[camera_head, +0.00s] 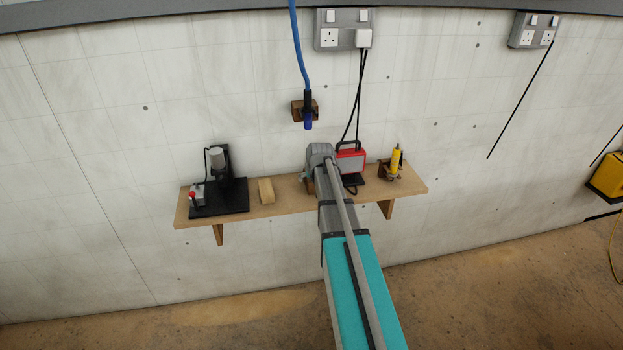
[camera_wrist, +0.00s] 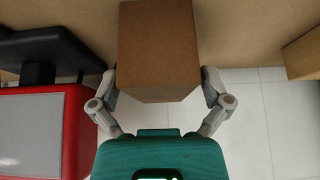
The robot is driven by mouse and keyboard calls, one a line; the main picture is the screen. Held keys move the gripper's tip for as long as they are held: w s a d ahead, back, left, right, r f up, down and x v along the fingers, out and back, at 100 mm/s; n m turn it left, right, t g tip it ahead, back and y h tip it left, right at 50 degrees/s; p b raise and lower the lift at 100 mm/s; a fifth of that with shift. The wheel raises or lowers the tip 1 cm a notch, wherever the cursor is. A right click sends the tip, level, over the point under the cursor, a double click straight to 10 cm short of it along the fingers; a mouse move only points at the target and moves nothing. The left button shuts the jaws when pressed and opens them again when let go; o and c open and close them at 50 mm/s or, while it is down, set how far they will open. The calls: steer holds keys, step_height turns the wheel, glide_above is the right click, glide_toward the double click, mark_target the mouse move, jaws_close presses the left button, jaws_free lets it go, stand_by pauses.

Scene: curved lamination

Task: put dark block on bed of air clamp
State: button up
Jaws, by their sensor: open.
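The dark block (camera_wrist: 160,48) is a brown block at the shelf, at the top middle of the wrist view. My gripper (camera_wrist: 161,86) is open, with one finger on either side of the block's near end. I cannot tell whether the fingers touch it. In the head view my arm ends at the middle of the shelf and mostly hides the gripper and block. The air clamp (camera_head: 217,160) stands at the shelf's left end, a black frame with a grey cylinder. Its bed (camera_head: 230,204) is a black plate, which looks empty.
On the wall shelf (camera_head: 284,204), a pale wood block (camera_head: 266,191) lies between clamp and gripper. A red-framed device (camera_head: 351,161) stands close right of the gripper, a yellow tool (camera_head: 396,160) beyond it. A blue hose (camera_head: 301,60) hangs above.

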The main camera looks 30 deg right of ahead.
steer(key=p+v, duration=0.9)
steer(key=v, duration=0.2)
steer(key=shift+r, duration=0.25)
steer(key=shift+s, duration=0.15)
steer(key=shift+a, duration=0.1)
stand_by(0.5)
steer(key=s+a+f+n+g, duration=0.1)
steer(key=s+a+g, duration=0.2)
steer(key=s+a, duration=0.6)
steer(key=s+a+f+n+g+y, duration=0.1)
steer(key=s+a+n+g, duration=0.1)
steer(key=s+a, duration=0.8)
steer(key=a+g, duration=0.1)
steer(key=a, duration=0.5)
steer(key=shift+a+f, duration=0.35)
step_height(320, 180, up, 6)
steer(key=p, duration=0.6)
steer(key=shift+c, duration=0.2)
